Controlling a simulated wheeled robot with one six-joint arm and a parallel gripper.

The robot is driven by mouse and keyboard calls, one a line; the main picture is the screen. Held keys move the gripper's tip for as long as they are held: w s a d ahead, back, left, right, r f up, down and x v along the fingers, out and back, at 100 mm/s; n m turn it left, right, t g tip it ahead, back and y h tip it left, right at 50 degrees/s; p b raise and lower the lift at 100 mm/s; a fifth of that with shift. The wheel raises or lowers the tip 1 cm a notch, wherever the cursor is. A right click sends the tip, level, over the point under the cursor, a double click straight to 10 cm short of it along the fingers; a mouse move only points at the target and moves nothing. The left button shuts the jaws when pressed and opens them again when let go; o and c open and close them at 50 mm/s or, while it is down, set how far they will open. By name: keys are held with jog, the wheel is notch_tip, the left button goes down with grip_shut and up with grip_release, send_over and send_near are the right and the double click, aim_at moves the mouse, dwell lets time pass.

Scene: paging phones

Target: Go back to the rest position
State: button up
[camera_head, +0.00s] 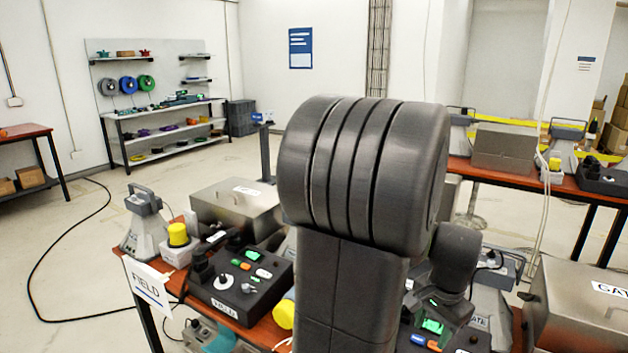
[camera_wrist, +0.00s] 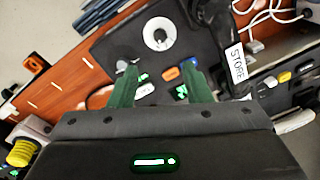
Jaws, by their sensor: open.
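My gripper (camera_wrist: 160,78) shows in the wrist view with its two green fingers apart and nothing between them that I can see held. Its fingers overlap a black control box (camera_wrist: 112,45) with a white round knob (camera_wrist: 158,35), an orange button (camera_wrist: 171,73) and green-lit parts. I cannot tell whether the fingertips touch the box. A "STORE" label (camera_wrist: 237,62) lies just right of the fingers. In the head view my dark arm fills the middle and my gripper is hidden behind it.
A red-brown table bears a black box (camera_head: 243,281), a "FIELD" sign (camera_head: 148,285), a metal case (camera_head: 237,207) and a yellow knob (camera_head: 178,235). Another metal case (camera_head: 575,305) stands at right. Shelves (camera_head: 165,128) stand far back. Open floor lies at left, crossed by a black cable (camera_head: 50,250).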

jog(key=f, duration=0.4)
jog(key=w+f, duration=0.1)
jog(key=f, duration=0.4)
jog(key=f+b, duration=0.1)
jog(key=f, duration=0.4)
jog(key=shift+w+a, duration=0.1)
jog(key=shift+w, duration=0.1)
jog(key=shift+r+n, duration=0.2)
jog(key=shift+n, duration=0.8)
jog(key=n+p, duration=0.1)
jog(key=n, duration=0.4)
jog(key=shift+w+n+h+p, duration=0.1)
jog(key=shift+n+h+p, duration=0.2)
jog(key=shift+p, duration=0.1)
jog(key=n+p, duration=0.1)
jog(key=n, duration=0.3)
jog(key=shift+r+g+p, duration=0.1)
jog(key=shift+g+p, duration=0.2)
jog(key=shift+g, duration=0.1)
jog(key=n+p, duration=0.1)
jog(key=n, duration=0.3)
jog(key=shift+a+h+p, duration=0.1)
jog(key=shift+h+p, duration=0.3)
